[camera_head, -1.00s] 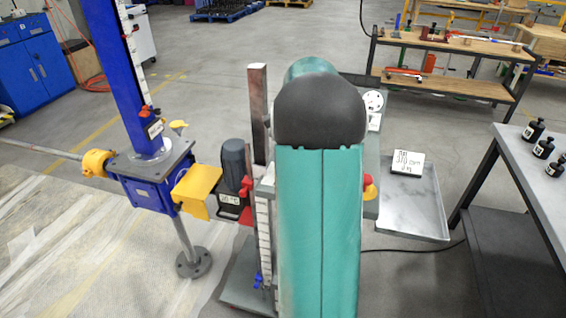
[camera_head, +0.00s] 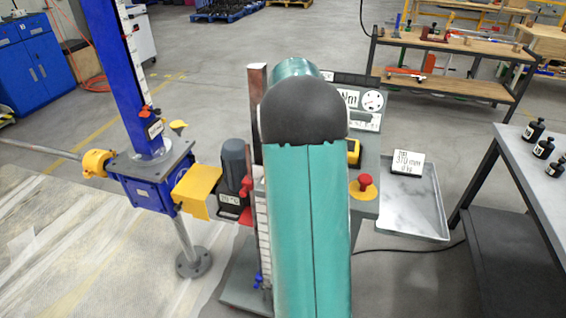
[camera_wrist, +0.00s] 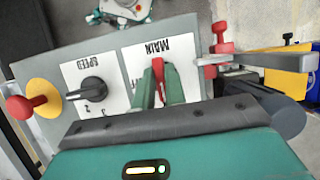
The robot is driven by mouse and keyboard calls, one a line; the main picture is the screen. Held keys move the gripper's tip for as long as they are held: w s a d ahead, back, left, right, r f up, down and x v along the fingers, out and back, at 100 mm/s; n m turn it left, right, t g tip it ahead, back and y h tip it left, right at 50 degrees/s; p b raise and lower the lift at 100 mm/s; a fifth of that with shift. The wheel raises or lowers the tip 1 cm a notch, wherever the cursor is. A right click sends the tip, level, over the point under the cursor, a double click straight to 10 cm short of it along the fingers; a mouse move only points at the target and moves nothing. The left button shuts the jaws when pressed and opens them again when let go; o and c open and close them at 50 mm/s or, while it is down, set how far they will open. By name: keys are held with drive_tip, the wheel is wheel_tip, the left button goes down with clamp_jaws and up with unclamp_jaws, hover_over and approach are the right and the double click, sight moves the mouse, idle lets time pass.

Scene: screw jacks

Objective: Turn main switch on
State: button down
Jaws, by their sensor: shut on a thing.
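The main switch (camera_wrist: 158,68) has a red handle on a white plate marked MAIN, upside down in the wrist view. My gripper (camera_wrist: 158,86) has its green fingers shut on this red handle. The fingers partly cover the switch, so its exact angle is hard to read. The grey control panel (camera_wrist: 52,128) that carries it also shows in the head view (camera_head: 366,207). In the head view my arm hides the switch and my gripper.
Beside the switch are a black SPEED knob (camera_wrist: 94,89) and a red stop button on a yellow base (camera_wrist: 38,100). A red part (camera_wrist: 221,42) stands close on the other side. A grey tray (camera_head: 412,215) and blue screw jack (camera_head: 150,178) flank the rig.

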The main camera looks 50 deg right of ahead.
drive_tip(key=c, duration=1.4)
unclamp_jaws()
drive_tip(key=shift+c, duration=0.2)
drive_tip(key=v, duration=1.3)
drive_tip(key=shift+r, duration=0.4)
drive_tip(key=shift+w, duration=0.1)
